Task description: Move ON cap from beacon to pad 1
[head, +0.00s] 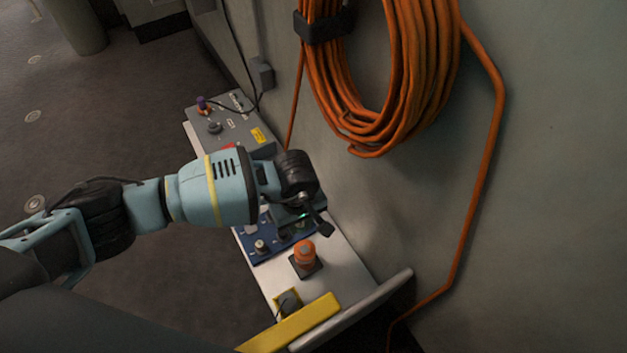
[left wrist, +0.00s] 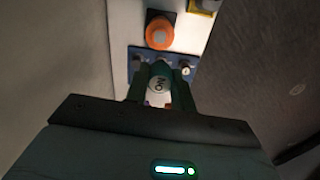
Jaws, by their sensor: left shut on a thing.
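My left gripper (head: 312,216) reaches in from the left over the narrow light bench. In the head view the cap is hidden by the gripper. A blue panel (head: 255,241) with small knobs or posts lies under and beside the gripper; the wrist view shows it too (left wrist: 135,66). Whether the cap touches the panel cannot be told. The orange beacon (head: 305,254) stands on a dark base near the panel, apart from the gripper. My right gripper is not in view.
A grey control box (head: 233,125) with a purple knob stands at the bench's far end. A yellow bar (head: 290,325) and a grey rail (head: 350,310) close the near end. Coiled orange cable (head: 400,90) hangs on the wall (head: 550,180) to the right. Floor at left is open.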

